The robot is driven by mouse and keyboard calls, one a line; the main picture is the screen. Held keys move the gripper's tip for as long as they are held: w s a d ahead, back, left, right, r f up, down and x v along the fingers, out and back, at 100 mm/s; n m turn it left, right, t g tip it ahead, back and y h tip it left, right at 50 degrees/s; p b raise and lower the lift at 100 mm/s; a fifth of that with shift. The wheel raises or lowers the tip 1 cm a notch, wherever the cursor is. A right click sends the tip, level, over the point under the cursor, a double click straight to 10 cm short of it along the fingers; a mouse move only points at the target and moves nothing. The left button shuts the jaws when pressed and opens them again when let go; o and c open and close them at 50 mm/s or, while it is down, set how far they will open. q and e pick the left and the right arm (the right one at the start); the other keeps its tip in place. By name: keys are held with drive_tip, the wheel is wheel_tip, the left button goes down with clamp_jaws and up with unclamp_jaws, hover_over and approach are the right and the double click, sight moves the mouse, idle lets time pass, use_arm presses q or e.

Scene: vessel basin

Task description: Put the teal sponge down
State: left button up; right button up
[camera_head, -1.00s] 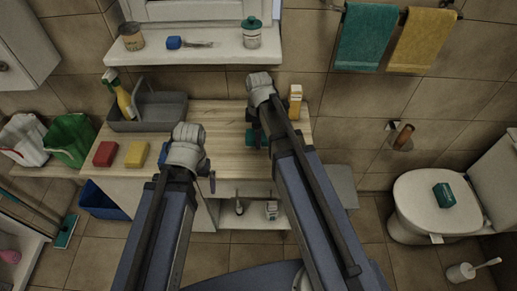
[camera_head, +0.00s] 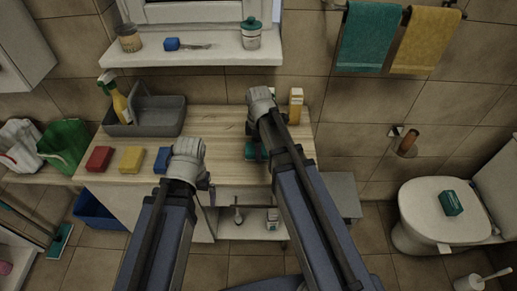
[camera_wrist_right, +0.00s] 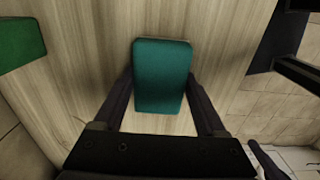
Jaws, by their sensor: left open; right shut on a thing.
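The teal sponge (camera_wrist_right: 162,72) shows in the right wrist view between the two fingers of my right gripper (camera_wrist_right: 160,92), which is shut on it. Wood-grain counter top (camera_wrist_right: 85,60) lies behind it; I cannot tell whether the sponge touches the counter. In the head view my right gripper (camera_head: 257,140) is over the right part of the counter (camera_head: 220,125), with teal patches partly hidden beside its arm. My left gripper (camera_head: 207,182) is open at the counter's front edge, its fingers mostly hidden by the wrist.
Red (camera_head: 99,159), yellow (camera_head: 132,159) and blue (camera_head: 163,159) sponges lie along the counter's left part. A green block (camera_wrist_right: 18,45) shows in the right wrist view.

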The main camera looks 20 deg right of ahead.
drive_tip(key=o, duration=1.2)
drive_tip(key=shift+f, duration=0.1)
drive_tip(key=shift+o, duration=0.2)
wheel_tip(320, 180, up, 12)
drive_tip(key=p, duration=1.2)
drive_tip(key=shift+r, duration=0.2)
drive_tip(key=shift+f, duration=0.1)
wheel_tip(320, 180, down, 12)
drive_tip(key=b, duration=1.1)
drive_tip(key=shift+b, duration=0.4)
